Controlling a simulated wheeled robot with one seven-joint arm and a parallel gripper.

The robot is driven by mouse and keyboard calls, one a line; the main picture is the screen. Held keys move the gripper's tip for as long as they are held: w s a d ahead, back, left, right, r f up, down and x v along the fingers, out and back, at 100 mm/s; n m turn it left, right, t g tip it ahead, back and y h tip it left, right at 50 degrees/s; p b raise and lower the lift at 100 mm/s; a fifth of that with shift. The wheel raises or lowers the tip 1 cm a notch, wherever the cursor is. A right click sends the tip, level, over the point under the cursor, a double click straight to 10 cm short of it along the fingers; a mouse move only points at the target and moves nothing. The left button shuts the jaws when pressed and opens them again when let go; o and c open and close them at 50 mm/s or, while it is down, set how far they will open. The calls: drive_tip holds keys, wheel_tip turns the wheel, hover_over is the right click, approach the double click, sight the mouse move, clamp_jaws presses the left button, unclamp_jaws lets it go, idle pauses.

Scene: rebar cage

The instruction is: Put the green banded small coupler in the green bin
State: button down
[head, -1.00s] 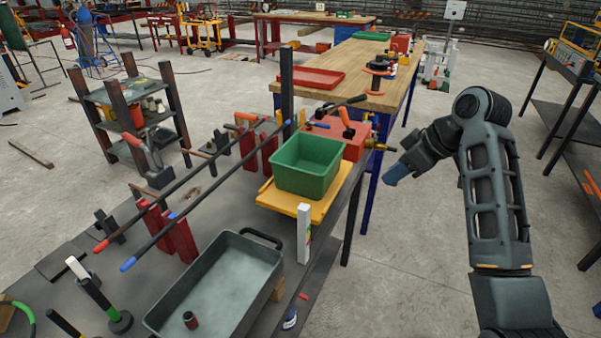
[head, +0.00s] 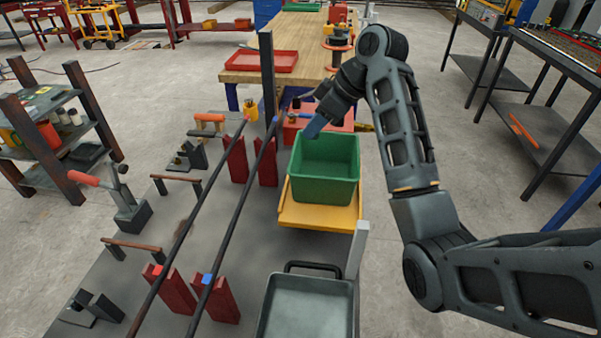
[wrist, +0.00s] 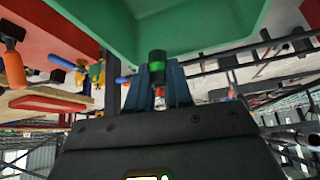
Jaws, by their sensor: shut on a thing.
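The green bin (head: 325,188) stands on a yellow platform (head: 318,216) in the head view. My gripper (head: 312,129) is above the far left part of the bin, with blue fingers pointing down and left. In the wrist view my gripper (wrist: 160,85) is shut on the dark small coupler with a green band (wrist: 157,66), which sits between the fingertips. The green bin (wrist: 200,22) fills the top of the wrist view, close beyond the coupler. The coupler cannot be made out in the head view.
A grey tray (head: 305,306) lies in front of the bin. A white post (head: 357,250) stands at the platform's front right. A red box (head: 335,122) is behind the bin. Two long bars (head: 236,210) on red supports run to its left.

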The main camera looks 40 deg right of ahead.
wheel_tip(320, 180, down, 10)
drive_tip(key=shift+w+a+r+p, duration=0.1)
drive_tip(key=shift+p, duration=0.35)
drive_tip(key=c, duration=1.3)
unclamp_jaws()
drive_tip(key=v, duration=1.2)
drive_tip(key=shift+b, duration=0.3)
